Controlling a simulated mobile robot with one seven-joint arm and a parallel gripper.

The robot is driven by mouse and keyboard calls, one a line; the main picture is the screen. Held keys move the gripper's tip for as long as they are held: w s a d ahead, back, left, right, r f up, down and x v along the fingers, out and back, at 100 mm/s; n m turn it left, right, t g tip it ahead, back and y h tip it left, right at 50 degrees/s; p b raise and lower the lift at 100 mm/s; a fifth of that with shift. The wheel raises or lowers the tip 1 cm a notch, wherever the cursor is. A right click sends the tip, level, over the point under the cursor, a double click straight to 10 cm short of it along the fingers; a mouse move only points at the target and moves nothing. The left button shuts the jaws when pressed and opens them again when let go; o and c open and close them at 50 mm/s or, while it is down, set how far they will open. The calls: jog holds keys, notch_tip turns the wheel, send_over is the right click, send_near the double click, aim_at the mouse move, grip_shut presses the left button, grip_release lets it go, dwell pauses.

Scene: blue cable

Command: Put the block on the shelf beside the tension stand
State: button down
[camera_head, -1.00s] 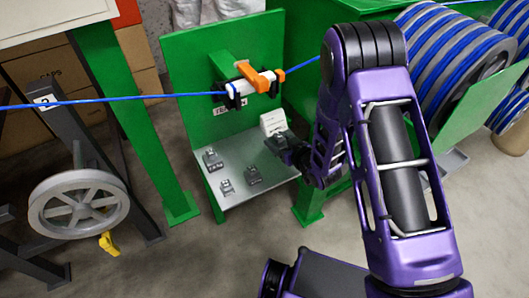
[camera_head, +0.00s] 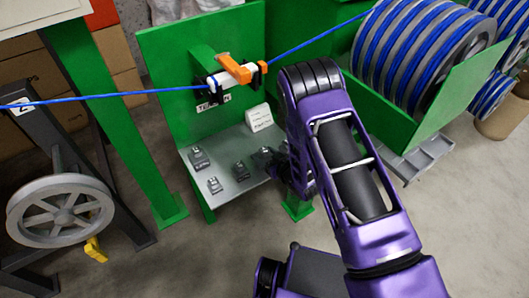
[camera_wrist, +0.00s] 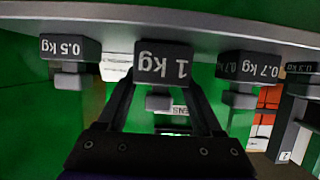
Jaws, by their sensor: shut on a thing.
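My gripper (camera_wrist: 162,88) is shut on the dark block marked 1 kg (camera_wrist: 162,64), gripping its small knob, in the wrist view, which is upside down. The block is at the grey shelf (camera_wrist: 235,30); I cannot tell if it rests fully on it. In the head view, my gripper (camera_head: 268,160) is at the right end of the shelf (camera_head: 222,168), hiding much of the block. The tension stand is the green panel (camera_head: 165,75) with a white and orange clamp (camera_head: 235,72) on the blue cable, above the shelf.
Other dark blocks stand on the shelf: 0.5 kg (camera_wrist: 70,48), 0.7 kg (camera_wrist: 248,66) and 0.3 kg (camera_wrist: 301,67). A grey wheel (camera_head: 60,210) is left; striped cable drums (camera_head: 420,50) are right.

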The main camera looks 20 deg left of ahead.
jog(key=shift+w, duration=0.1)
jog(key=shift+c, duration=0.2)
grip_release()
jog(key=shift+f, duration=0.15)
jog(key=shift+r, duration=0.2)
jog(key=p+v, duration=0.1)
jog(key=v, duration=1.1)
